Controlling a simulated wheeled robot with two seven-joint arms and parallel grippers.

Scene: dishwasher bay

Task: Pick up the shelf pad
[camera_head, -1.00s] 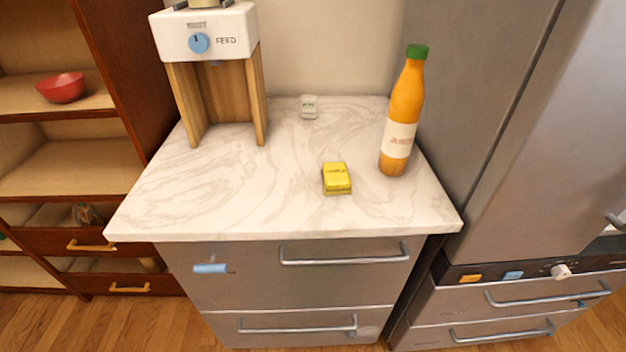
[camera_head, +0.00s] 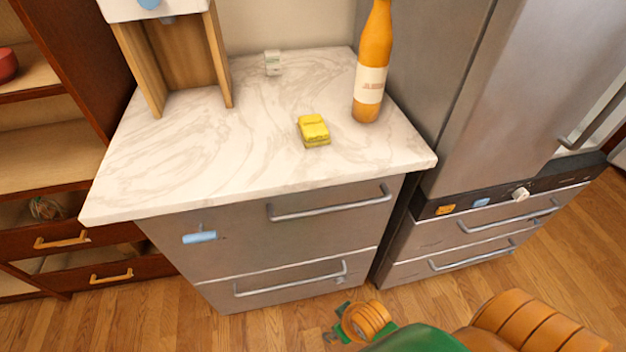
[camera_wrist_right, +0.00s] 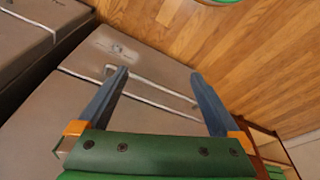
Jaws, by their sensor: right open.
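A small yellow block (camera_head: 313,130) lies on the white marbled counter (camera_head: 200,165), near its front right part. It is the only pad-like thing that I see, and I cannot tell for sure that it is the shelf pad. My right gripper (camera_wrist_right: 160,73) is open and empty in the right wrist view, with drawer fronts and wood floor beyond its fingers. In the head view my right arm shows at the bottom right, low in front of the drawers and well away from the block. My left gripper is not in view.
An orange bottle (camera_head: 372,65) stands behind and right of the block. A dispenser with wooden legs (camera_head: 220,70) stands at the back left, and a small white item (camera_head: 272,63) near the wall. Drawer handles (camera_head: 330,204) stick out below the counter. The counter's front left is clear.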

